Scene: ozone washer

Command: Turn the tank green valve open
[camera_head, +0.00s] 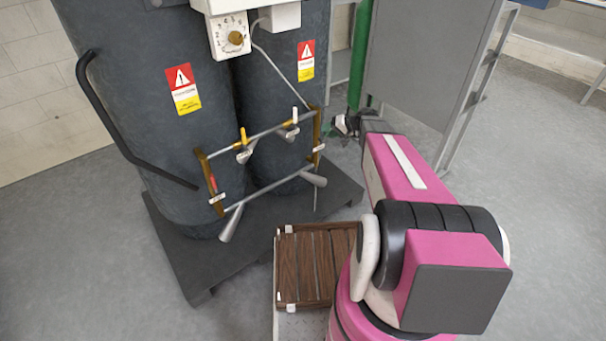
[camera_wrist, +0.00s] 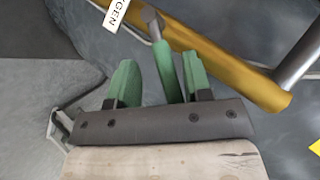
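The green valve (camera_wrist: 165,72) is a slim green lever on a grey stem, at the upper middle of the wrist view beside a brass-coloured bar. My gripper (camera_wrist: 159,62) has its two green-padded fingers apart, with the lever between them. A gap shows on the left of the lever. The right finger is very close to it, and I cannot tell whether they touch. In the head view my gripper (camera_head: 345,124) is at the right end of the pipe frame, and the green lever cannot be made out there. Two dark grey tanks (camera_head: 150,130) stand behind the frame.
The brass-coloured bar (camera_wrist: 215,58) runs close past the fingertips. Yellow-handled valves (camera_head: 243,137) sit on the upper pipe to the left. A slatted wooden piece (camera_head: 312,265) lies below. Open floor (camera_head: 540,200) is at the right.

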